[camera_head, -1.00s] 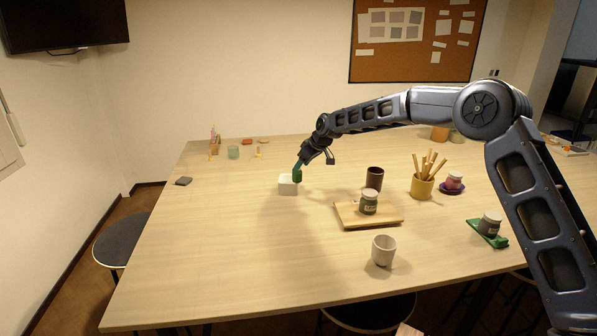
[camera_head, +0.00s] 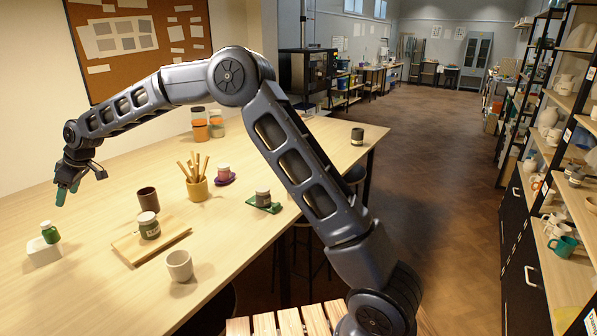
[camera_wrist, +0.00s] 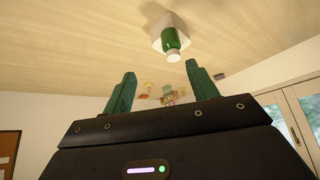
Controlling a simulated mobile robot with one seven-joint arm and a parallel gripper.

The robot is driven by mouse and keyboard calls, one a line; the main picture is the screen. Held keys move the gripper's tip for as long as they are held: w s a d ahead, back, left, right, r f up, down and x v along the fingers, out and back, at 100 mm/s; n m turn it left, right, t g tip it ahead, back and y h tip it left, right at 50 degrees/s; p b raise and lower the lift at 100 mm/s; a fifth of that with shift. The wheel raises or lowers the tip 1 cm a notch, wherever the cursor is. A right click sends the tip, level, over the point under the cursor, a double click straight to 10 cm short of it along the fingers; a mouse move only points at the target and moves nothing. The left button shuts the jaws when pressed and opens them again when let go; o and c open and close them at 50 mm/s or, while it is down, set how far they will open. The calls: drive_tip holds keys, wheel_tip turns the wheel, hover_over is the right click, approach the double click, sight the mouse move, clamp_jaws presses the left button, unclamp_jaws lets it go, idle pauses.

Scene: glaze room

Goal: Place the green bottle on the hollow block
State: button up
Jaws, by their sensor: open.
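The green bottle (camera_head: 50,233) with a pale cap stands upright on the white hollow block (camera_head: 42,255) at the left of the table. In the wrist view the bottle (camera_wrist: 171,41) also rests on the block (camera_wrist: 153,14), which appears at the top. My gripper (camera_head: 66,194), with green fingers, is above and behind the bottle, apart from it. In the wrist view my gripper (camera_wrist: 160,72) is open and empty between its fingers, with the bottle beyond the fingertips.
A wooden board (camera_head: 175,240) holds a labelled jar (camera_head: 148,225). Shelves (camera_head: 560,130) stand at right.

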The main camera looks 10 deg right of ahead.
drive_tip(key=w+d+r+m+t+h, duration=0.1)
drive_tip(key=w+d+r, duration=0.15)
drive_tip(key=d, duration=0.55)
drive_tip(key=w+d+r+m+t, duration=0.15)
drive_tip(key=d+r, duration=0.25)
drive_tip(key=d, duration=0.5)
drive_tip(key=w+d+r+m+h, duration=0.1)
drive_tip(key=w+d+r+m, duration=0.2)
drive_tip(key=d, duration=0.5)
drive_tip(key=s+d+r+m+t+h, duration=0.1)
drive_tip(key=d+r, duration=0.2)
drive_tip(key=d, duration=0.7)
drive_tip(key=s+d+r+m+h, duration=0.1)
drive_tip(key=d+r, duration=0.1)
drive_tip(key=d, duration=0.8)
drive_tip(key=s+d+f+m+h, duration=0.1)
drive_tip(key=s+d+m, duration=0.1)
drive_tip(key=s+d, duration=0.6)
drive_tip(key=s+d+m, duration=0.3)
drive_tip(key=s+d, duration=0.1)
drive_tip(key=d, duration=0.7)
drive_tip(key=s+d+f+m+h, duration=0.15)
drive_tip(key=s+d, duration=0.35)
drive_tip(key=d, duration=0.5)
drive_tip(key=s+d+f+m, duration=0.3)
drive_tip(key=s+d, duration=0.3)
drive_tip(key=s, duration=0.2)
drive_tip(key=shift+s+f+m+t, duration=0.3)
drive_tip(key=shift+s+f+t, duration=0.05)
drive_tip(key=shift+f, duration=0.2)
